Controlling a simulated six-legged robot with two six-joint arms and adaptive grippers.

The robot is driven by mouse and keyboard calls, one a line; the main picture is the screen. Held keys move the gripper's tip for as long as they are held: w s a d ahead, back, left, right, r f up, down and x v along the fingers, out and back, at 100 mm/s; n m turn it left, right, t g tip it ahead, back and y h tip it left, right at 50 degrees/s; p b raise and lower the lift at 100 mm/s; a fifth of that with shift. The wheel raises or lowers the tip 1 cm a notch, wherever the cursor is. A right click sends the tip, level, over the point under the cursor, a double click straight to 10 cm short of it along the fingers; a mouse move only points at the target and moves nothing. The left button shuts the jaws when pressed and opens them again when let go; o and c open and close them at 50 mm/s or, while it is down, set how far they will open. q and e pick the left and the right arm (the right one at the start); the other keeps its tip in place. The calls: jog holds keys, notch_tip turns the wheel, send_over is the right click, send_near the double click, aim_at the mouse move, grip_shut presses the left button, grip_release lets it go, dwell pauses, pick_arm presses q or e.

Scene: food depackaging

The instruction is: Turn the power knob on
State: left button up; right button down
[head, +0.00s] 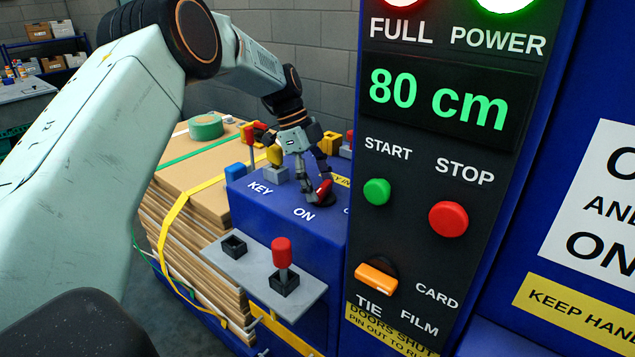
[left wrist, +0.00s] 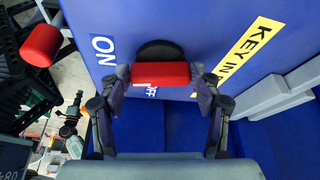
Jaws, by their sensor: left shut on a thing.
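The red power knob (head: 325,187) sits on the sloped top of a blue control box (head: 265,225), to the right of the white ON label (head: 304,214) in the head view. My left gripper (head: 317,181) reaches down over it with its fingers around the knob. In the left wrist view, the red knob (left wrist: 160,73) lies between the two fingertips of my left gripper (left wrist: 160,82), in front of its round black base (left wrist: 160,49). The ON label (left wrist: 103,49) is left of it there; the OFF label is partly hidden below it. My right gripper is not in view.
A red-topped lever (head: 281,253) stands on a grey shelf in front of the box. A tall black panel right of it carries a green START button (head: 377,191), a red STOP button (head: 448,219) and an orange switch (head: 376,279). Stacked cardboard (head: 185,230) stands left.

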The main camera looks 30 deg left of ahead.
pick_arm(q)
jog(key=shift+f+m+g, duration=0.1)
jog(key=shift+m+g, duration=0.4)
jog(key=shift+m, duration=0.6)
jog(key=shift+w, duration=0.1)
jog(key=o, duration=1.2)
jog(key=shift+c, duration=0.2)
jog(key=v, duration=1.2)
